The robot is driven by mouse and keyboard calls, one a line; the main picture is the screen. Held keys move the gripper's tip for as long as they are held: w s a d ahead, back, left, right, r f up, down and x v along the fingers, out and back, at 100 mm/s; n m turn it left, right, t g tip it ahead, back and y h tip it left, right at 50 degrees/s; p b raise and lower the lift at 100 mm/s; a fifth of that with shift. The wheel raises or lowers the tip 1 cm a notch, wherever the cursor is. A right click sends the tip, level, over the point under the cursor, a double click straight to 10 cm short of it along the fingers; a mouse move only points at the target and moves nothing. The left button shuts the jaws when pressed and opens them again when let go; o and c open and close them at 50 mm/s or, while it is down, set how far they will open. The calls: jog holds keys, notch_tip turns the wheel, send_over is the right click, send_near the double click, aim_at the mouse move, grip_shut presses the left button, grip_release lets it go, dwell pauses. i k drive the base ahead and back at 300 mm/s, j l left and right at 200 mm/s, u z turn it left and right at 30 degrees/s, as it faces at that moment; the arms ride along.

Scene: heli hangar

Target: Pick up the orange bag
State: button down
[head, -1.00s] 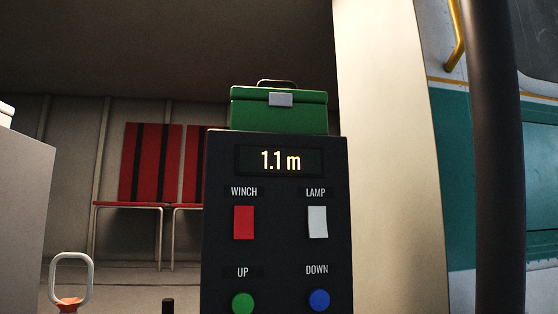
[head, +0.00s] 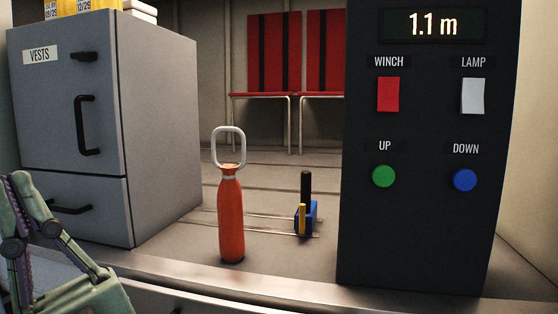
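The orange bag (head: 231,220) is a tall, narrow orange bag with a pale ring handle at its top. It stands upright on the cabin floor, left of the middle of the head view. My gripper (head: 15,180) is at the lower left edge of the head view, well apart from the bag and left of it. Its fingers point up, and nothing shows held between them. Part of it is cut off by the frame, so I cannot tell whether it is open.
A grey cabinet (head: 70,130) marked VESTS stands left of the bag. A dark control panel (head: 425,235) stands to the right. A blue object (head: 306,217) with black and yellow uprights is behind the bag to the right. Red seats (head: 270,60) line the back wall.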

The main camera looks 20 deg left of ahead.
aim_at(229, 205)
jog(key=k+j+z, duration=0.25)
jog(key=j+z, duration=0.2)
jog(key=j, duration=0.25)
jog(key=k+j+z, duration=0.25)
